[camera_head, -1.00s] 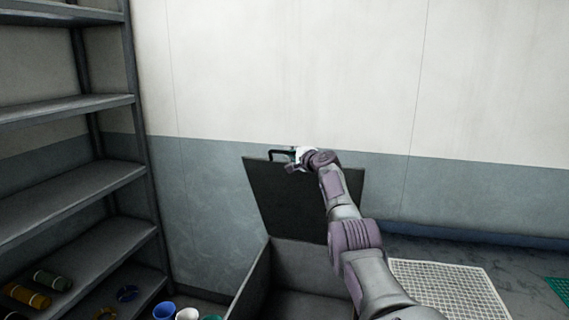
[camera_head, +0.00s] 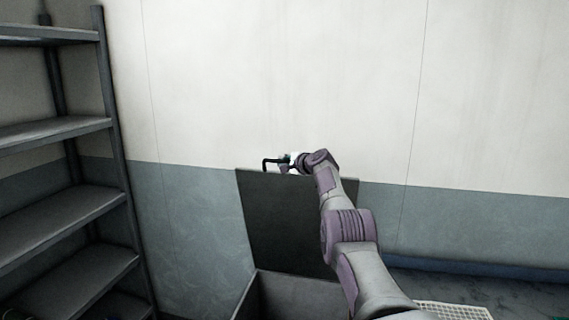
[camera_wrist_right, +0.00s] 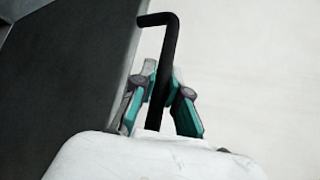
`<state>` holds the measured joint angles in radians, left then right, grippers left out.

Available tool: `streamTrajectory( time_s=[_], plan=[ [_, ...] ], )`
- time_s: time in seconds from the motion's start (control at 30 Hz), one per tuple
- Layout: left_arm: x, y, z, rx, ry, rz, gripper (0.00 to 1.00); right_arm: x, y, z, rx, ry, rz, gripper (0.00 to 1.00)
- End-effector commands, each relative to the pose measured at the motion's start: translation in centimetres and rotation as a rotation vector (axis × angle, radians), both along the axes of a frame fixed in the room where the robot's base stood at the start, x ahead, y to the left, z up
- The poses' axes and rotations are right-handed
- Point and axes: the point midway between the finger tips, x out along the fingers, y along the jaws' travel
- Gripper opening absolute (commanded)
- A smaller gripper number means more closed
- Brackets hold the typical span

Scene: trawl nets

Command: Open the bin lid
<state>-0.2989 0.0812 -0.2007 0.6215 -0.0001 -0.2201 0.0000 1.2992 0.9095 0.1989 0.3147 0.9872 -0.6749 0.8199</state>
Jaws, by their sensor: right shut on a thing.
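The dark bin lid (camera_head: 285,215) stands raised, close to upright, at the back of the open bin (camera_head: 285,292). A black bar handle (camera_head: 268,163) is on the lid's top edge. My right gripper (camera_head: 287,163) is at the handle, shut on it. In the right wrist view, the teal and grey fingers of the gripper (camera_wrist_right: 160,108) sit on both sides of the black handle (camera_wrist_right: 168,50), with the dark lid (camera_wrist_right: 70,70) to the left. My left gripper is not in view.
A grey metal shelf unit (camera_head: 60,215) stands to the left of the bin. A two-tone wall (camera_head: 460,215) rises behind the lid. A white grid panel (camera_head: 450,311) lies on the floor at the lower right.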

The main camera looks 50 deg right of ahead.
Motion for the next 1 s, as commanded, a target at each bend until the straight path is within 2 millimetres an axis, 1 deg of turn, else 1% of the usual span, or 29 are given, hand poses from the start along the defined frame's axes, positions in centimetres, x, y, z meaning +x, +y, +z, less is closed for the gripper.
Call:
streamTrajectory(
  time_s=[0.2,0.23,0.37,0.77,1.0],
  plan=[
    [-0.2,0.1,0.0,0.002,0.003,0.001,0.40,0.0,0.0,-0.1,-0.002,0.002,0.000,0.00],
    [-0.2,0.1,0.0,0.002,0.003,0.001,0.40,0.0,0.0,0.0,-0.003,0.001,0.000,0.18],
    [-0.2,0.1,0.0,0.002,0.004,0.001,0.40,0.0,0.0,0.0,-0.003,0.001,0.000,0.39],
    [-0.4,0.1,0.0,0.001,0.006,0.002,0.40,-0.2,-0.1,0.0,-0.004,-0.001,-0.003,0.39],
    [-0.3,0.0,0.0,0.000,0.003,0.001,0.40,-1.5,-0.3,0.2,-0.007,-0.001,-0.011,0.39]
  ],
)
